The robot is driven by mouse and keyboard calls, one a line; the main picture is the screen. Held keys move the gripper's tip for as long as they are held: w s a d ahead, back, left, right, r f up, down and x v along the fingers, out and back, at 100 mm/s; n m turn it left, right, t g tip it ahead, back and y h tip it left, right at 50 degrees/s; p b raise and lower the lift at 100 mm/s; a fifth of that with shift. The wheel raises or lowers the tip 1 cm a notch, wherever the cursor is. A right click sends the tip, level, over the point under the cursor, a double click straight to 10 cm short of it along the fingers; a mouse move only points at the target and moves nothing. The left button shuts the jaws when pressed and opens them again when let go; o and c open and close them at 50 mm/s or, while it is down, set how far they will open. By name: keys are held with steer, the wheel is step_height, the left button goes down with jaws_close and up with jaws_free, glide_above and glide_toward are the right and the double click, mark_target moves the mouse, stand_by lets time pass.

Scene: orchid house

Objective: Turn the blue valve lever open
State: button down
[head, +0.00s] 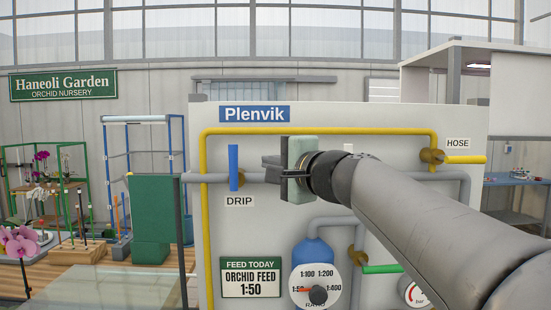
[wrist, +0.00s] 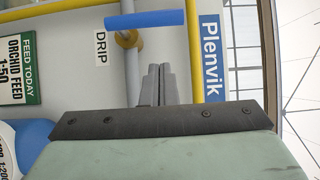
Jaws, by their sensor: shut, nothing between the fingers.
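The blue valve lever (head: 233,167) stands upright on the panel above the DRIP label (head: 239,201), crosswise to the grey pipe (head: 206,178). In the wrist view, which is turned sideways, the blue lever (wrist: 145,19) lies across the grey pipe (wrist: 132,75) at a brass valve body (wrist: 128,39). My gripper (head: 268,168) is to the right of the lever in the head view, with a gap between them. In the wrist view my gripper (wrist: 160,72) has its two fingers together, empty and short of the lever. My gripper hides part of the pipe.
A yellow pipe (head: 320,131) frames the panel (head: 340,114). A yellow lever (head: 465,159) sits at the HOSE label, and a green lever (head: 382,269) lower down. A blue tank (head: 312,252) with a dial is below. A green box (head: 152,205) stands left of the panel.

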mark_target(235, 166)
steer(key=a, duration=0.1)
steer(key=w+a, duration=0.1)
steer(key=a, duration=0.1)
steer(key=a+p, duration=0.1)
steer(key=shift+w+a, duration=0.25)
steer(key=shift+a, duration=0.05)
steer(key=shift+r+p, duration=0.15)
steer(key=shift+p, duration=0.25)
steer(key=shift+a+n, duration=0.2)
steer(key=shift+n, duration=0.1)
